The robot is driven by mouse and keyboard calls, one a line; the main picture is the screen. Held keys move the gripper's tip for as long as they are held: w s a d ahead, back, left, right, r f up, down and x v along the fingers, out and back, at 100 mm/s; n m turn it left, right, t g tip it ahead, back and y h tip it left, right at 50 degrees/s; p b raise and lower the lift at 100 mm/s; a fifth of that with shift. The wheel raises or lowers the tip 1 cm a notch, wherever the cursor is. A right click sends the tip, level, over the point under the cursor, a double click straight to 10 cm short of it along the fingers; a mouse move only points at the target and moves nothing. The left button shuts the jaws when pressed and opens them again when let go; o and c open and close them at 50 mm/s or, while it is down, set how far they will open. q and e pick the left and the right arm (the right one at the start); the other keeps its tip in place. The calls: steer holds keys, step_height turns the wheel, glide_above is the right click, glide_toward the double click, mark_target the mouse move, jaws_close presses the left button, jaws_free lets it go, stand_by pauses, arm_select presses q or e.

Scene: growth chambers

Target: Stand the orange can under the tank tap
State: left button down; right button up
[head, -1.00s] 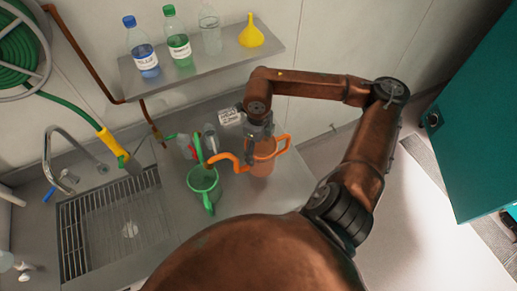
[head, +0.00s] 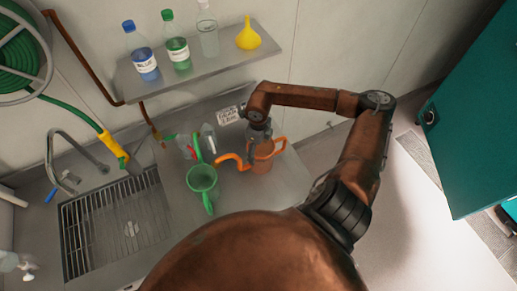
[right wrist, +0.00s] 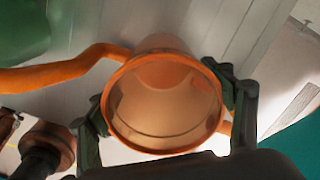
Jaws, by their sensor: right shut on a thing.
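The orange can (head: 262,163) has a long spout to the left and a handle loop to the right. My right gripper (head: 260,139) is shut on it from above, at the right part of the counter. In the right wrist view the can's round open mouth (right wrist: 165,105) lies between the two fingers (right wrist: 166,118), and it looks empty. I cannot tell whether its base touches the counter. No tank is clearly visible. My left gripper is out of view.
A green can (head: 202,179) stands close left of the orange spout. A sink grate (head: 112,228) and curved faucet (head: 60,150) lie left. A shelf (head: 205,72) with bottles and a yellow funnel (head: 248,36) overhangs the counter. A teal door (head: 478,110) stands right.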

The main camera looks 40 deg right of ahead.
steer(key=shift+f, duration=0.1)
steer(key=shift+f, duration=0.15)
steer(key=o, duration=1.7)
steer(key=shift+c, duration=0.2)
steer(key=shift+r, duration=0.2)
